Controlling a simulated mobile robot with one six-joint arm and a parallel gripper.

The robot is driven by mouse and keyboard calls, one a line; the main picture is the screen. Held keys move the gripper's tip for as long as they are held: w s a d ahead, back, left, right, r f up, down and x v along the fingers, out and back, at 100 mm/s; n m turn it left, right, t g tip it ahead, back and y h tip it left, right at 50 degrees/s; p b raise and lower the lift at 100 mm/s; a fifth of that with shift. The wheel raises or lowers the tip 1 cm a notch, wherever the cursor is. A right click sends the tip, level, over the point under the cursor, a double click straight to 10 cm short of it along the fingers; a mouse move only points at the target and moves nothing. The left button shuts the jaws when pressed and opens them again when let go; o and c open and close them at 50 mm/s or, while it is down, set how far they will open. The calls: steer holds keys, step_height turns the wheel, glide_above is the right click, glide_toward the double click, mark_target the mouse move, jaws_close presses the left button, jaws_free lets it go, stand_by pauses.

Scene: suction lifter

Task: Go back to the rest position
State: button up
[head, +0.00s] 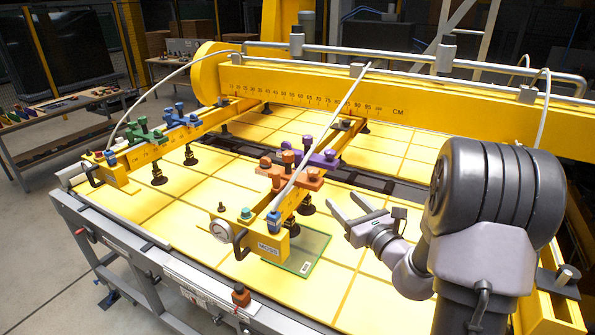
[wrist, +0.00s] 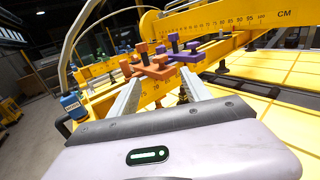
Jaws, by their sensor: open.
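My gripper (head: 345,213) is open and empty in the head view, above the yellow table to the right of the nearer lifter arm. Its two fingers point toward the upper left, apart from the arm's orange valve handles (head: 290,173). In the wrist view my gripper (wrist: 155,92) shows its two spread fingers, with the orange handles (wrist: 155,62) and purple handles (wrist: 183,50) beyond them. The suction lifter (head: 262,243) has a yellow beam, a round gauge and black suction cups. A glass pane (head: 312,250) lies flat on the table under its front end.
A second lifter arm (head: 115,172) with green and blue handles stands at the left. A yellow beam with a ruler scale (head: 320,98) crosses the back. Thin hoses arch above the lifter arms. The yellow table (head: 375,290) is clear in front of my gripper. A workbench (head: 70,115) stands at far left.

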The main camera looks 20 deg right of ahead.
steer(key=s+a+r+n+g+y, duration=0.1)
steer(key=a+r+n+g+y, duration=0.2)
steer(key=a, duration=0.5)
steer(key=s+a+r+n+y, duration=0.1)
steer(key=a+r+n+y, duration=0.1)
steer(key=a+n+y, duration=0.35)
steer(key=s+a+n+g+h, duration=0.1)
steer(key=s+a+n+g, duration=0.8)
steer(key=s+a+n, duration=0.65)
steer(key=s+d+n+t+h+b, duration=0.1)
steer(key=s+d+n+h+b, duration=0.1)
steer(key=s+d+n+h, duration=0.45)
steer(key=s+a+f+b, duration=0.1)
steer(key=s+f+b, duration=0.1)
steer(key=f+b, duration=1)
steer(key=s+f+g+b, duration=0.1)
steer(key=s+f+b, duration=0.1)
steer(key=f+b, duration=1.1)
step_height(320, 180, down, 3)
steer(key=shift+s+a+r, duration=0.1)
steer(key=shift+s+a, duration=0.3)
